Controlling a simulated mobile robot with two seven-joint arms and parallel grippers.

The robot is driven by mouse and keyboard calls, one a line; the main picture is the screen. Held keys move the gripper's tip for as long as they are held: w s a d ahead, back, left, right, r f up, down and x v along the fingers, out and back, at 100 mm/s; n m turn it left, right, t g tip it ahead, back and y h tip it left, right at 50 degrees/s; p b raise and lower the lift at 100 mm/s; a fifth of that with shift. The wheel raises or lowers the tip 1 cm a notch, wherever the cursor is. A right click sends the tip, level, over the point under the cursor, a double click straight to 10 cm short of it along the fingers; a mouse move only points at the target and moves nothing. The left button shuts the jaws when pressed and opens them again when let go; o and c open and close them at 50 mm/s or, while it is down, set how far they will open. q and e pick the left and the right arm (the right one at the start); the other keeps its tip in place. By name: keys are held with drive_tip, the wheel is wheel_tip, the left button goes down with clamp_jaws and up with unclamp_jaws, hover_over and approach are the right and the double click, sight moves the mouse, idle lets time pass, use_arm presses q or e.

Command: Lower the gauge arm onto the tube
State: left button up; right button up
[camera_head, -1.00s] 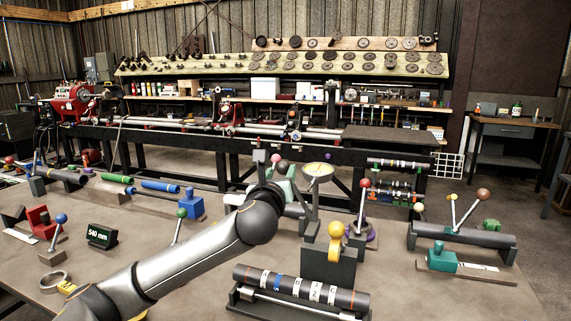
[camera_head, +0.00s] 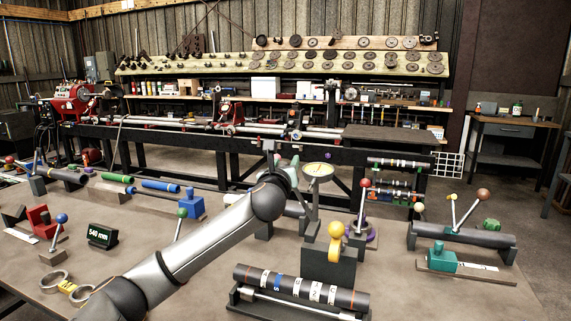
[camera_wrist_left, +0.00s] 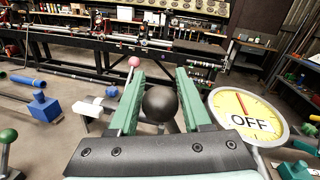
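The gauge stand carries a round yellow dial (camera_head: 317,170) at the middle of the bench. In the left wrist view the dial (camera_wrist_left: 248,115) reads "OFF". A dark ball knob (camera_wrist_left: 160,103) sits between the green fingers of my left gripper (camera_wrist_left: 161,90). The fingers are apart, one on each side of the knob, with narrow gaps seeming to show. In the head view my left gripper (camera_head: 284,166) hides the knob. A light grey tube (camera_head: 293,209) lies below, partly hidden by my arm. My right gripper is out of view.
A yellow-knobbed block (camera_head: 335,230) and a marked dark tube on a rack (camera_head: 300,285) stand in front. A red-knobbed lever (camera_head: 364,183) stands right of the dial. Another tube on supports (camera_head: 460,236) is at the right. The lathe (camera_head: 210,130) stands behind the bench.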

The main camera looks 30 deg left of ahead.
use_arm(q)
clamp_jaws()
idle(1.2)
